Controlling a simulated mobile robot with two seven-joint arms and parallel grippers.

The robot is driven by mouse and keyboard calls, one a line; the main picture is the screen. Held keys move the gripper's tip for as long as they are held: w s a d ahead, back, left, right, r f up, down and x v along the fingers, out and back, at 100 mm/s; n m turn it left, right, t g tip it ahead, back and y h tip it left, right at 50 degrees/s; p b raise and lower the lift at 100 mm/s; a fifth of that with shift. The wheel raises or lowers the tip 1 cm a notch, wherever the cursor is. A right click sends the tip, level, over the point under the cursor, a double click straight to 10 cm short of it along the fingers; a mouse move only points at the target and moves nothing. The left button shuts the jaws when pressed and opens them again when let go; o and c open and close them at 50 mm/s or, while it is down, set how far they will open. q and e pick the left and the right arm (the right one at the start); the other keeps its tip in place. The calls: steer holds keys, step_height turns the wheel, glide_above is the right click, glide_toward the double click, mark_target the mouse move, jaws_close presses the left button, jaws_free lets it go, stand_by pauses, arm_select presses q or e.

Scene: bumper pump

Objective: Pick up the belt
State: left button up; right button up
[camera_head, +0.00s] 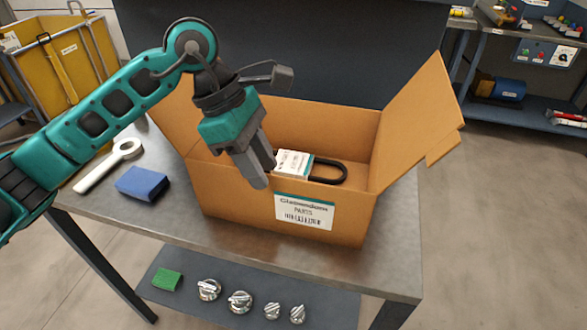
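The belt (330,173) is a black loop in a white and teal paper sleeve (293,163). It lies inside an open cardboard box (235,208) on the table, and the front wall hides its lower part. My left gripper (265,177) reaches down from the upper left over the box, its fingers just left of the sleeve. I see no belt between the fingers, but their gap is not clear from this angle. My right gripper is not in view.
The box's flaps stand out, with a tall one (415,120) at the right. A blue block (142,183) and a white ring-ended tool (110,165) lie on the metal table (390,260) left of the box. Several metal parts (240,301) and a green block (166,280) sit on the lower shelf.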

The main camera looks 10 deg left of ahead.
arm_select(q)
steer(key=x, duration=0.6)
steer(key=shift+d+p, duration=0.35)
steer(key=shift+r, duration=0.15)
steer(key=shift+c, duration=0.5)
jaws_close()
stand_by(0.3)
steer(key=shift+w+r, duration=0.15)
